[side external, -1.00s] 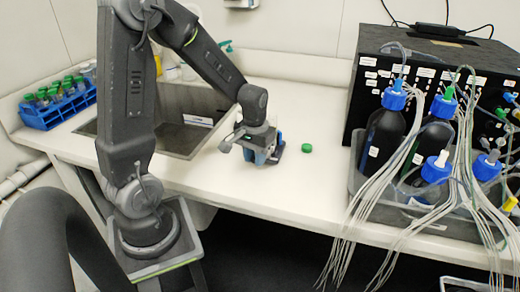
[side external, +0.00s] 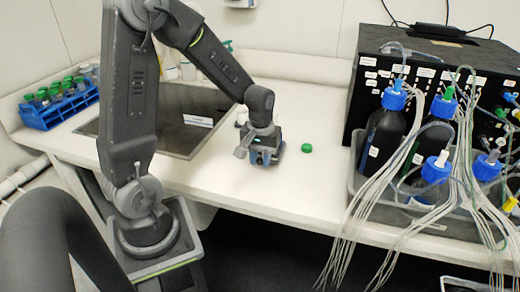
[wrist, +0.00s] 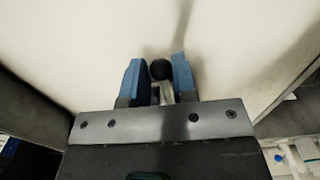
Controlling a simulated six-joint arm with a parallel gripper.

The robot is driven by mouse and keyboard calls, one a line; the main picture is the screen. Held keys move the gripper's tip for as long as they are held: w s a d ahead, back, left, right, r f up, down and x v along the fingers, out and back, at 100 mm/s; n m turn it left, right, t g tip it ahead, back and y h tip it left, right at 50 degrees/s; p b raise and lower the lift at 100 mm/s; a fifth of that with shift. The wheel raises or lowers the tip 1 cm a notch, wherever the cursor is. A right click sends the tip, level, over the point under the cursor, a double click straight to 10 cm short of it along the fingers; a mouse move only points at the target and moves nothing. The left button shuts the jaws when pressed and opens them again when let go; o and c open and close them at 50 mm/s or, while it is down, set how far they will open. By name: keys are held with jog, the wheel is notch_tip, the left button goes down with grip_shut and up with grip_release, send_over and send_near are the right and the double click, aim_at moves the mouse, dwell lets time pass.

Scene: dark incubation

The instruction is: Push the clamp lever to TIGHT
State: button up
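My gripper (side external: 263,157) is low over the white bench, pointing down. In the wrist view, its two blue fingers (wrist: 160,75) stand apart. A dark round knob (wrist: 160,69) and a short metal piece (wrist: 163,92) show in the gap between them; they appear to be part of the clamp lever. I cannot tell whether the fingers touch the knob. In the side view, my gripper hides most of the clamp. No TIGHT marking can be read in either view.
A green cap (side external: 307,148) lies on the bench just right of my gripper. Farther right, a grey tray (side external: 352,178) holds several bottles with trailing tubes before a black box (side external: 430,70). A sink (side external: 190,135) and a blue tube rack (side external: 60,112) are left.

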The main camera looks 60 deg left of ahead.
jog(key=shift+w+d+n, duration=0.2)
jog(key=shift+w+n, duration=0.1)
jog(key=shift+n, duration=0.35)
jog(key=shift+w+d+n, duration=0.2)
jog(key=shift+w+n, duration=0.05)
jog(key=shift+n, duration=0.4)
jog(key=shift+w+d+n, duration=0.2)
jog(key=shift+w+n, duration=0.2)
jog(key=shift+n, duration=0.3)
jog(key=shift+w+d+n, duration=0.1)
jog(key=shift+w+n, duration=0.1)
jog(key=shift+n, duration=0.3)
jog(key=shift+w+d+n, duration=0.15)
jog(key=shift+w+n, duration=0.5)
jog(key=shift+n, duration=0.55)
